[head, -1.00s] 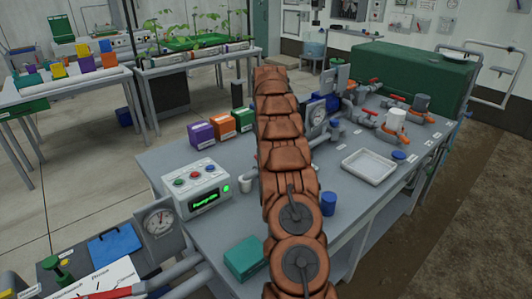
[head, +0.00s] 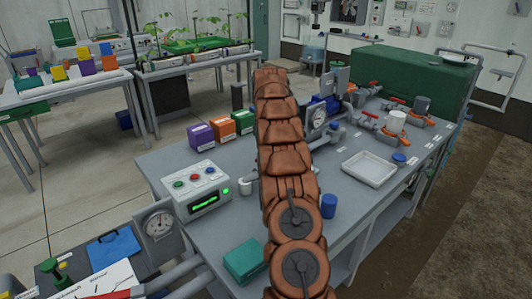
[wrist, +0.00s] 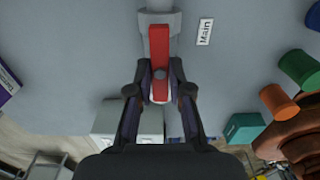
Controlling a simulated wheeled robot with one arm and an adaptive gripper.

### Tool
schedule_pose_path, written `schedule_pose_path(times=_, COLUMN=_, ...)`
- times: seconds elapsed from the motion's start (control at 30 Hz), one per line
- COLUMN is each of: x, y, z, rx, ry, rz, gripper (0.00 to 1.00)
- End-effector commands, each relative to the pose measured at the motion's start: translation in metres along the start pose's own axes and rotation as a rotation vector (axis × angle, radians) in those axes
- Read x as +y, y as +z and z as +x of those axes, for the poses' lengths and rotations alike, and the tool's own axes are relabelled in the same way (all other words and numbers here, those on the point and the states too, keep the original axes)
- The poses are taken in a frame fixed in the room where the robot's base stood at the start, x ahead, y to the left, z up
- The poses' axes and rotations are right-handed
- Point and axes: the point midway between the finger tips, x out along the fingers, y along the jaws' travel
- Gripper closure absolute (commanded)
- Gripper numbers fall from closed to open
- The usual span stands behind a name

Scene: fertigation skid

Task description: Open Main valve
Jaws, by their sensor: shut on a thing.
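The Main valve's red lever handle (wrist: 159,45) is in the upper middle of the wrist view, on a grey pipe (wrist: 160,5). The handle lies lengthwise along the pipe's line. A white label reading "Main" (wrist: 205,31) is just right of it. My gripper (wrist: 160,76) is shut on the lower part of the handle, with one dark finger on each side. In the head view my arm hides the gripper, and I cannot make out the Main valve there.
The grey bench carries a control box (head: 202,189), a white tray (head: 369,168), a blue cylinder (head: 329,205) and a teal box (head: 245,258). A pressure gauge (head: 158,222) stands at lower left.

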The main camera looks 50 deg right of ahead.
Motion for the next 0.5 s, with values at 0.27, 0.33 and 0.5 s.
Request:
schedule_pose_path(times=0.27, x=0.0001, y=-0.0007, z=0.0005, rx=0.001, ry=-0.001, rz=-0.001, gripper=0.57)
schedule_pose_path(times=0.33, x=0.0000, y=-0.0005, z=0.0005, rx=0.001, ry=-0.001, rz=0.000, gripper=0.56)
schedule_pose_path(times=0.5, x=0.0000, y=-0.0003, z=0.0003, rx=0.001, ry=-0.001, rz=0.000, gripper=0.56)
